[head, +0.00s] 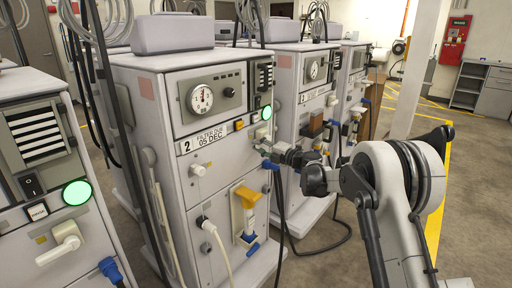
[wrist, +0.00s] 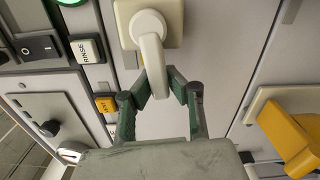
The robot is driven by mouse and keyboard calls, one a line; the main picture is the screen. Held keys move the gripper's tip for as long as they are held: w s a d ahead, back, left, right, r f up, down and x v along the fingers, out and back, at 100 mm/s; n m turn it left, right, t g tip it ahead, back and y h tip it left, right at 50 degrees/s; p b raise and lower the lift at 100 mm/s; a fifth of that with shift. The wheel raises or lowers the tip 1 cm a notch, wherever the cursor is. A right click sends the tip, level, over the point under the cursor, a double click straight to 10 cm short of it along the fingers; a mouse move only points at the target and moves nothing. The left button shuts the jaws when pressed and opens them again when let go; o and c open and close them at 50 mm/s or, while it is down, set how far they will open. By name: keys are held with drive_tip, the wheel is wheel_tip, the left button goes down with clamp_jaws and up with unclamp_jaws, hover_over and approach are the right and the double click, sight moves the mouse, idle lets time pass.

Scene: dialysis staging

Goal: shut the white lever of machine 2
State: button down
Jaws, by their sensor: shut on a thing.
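Machine 2 (head: 182,85) stands in the middle of the head view, with a "2" label on its front. Its white lever (head: 262,134) is below the round green light and partly hidden by my gripper (head: 270,153). In the wrist view the white lever (wrist: 151,48) projects from a cream square base, with its free end toward my gripper. The green-grey fingers of my gripper (wrist: 160,84) are closed in on both sides of the lever's end. The exact contact at the fingertips is partly hidden.
A yellow handle (wrist: 292,135) lies right of my gripper in the wrist view. A RINSE button (wrist: 87,50) and an amber button (wrist: 106,104) are at left. Another machine (head: 35,130) stands close at left, with more machines behind at right. Hoses hang beside machine 2.

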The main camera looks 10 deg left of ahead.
drive_tip(key=c, duration=1.6)
unclamp_jaws()
drive_tip(key=shift+c, duration=0.2)
drive_tip(key=shift+d, duration=0.15)
drive_tip(key=v, duration=1.2)
drive_tip(key=shift+c, duration=0.4)
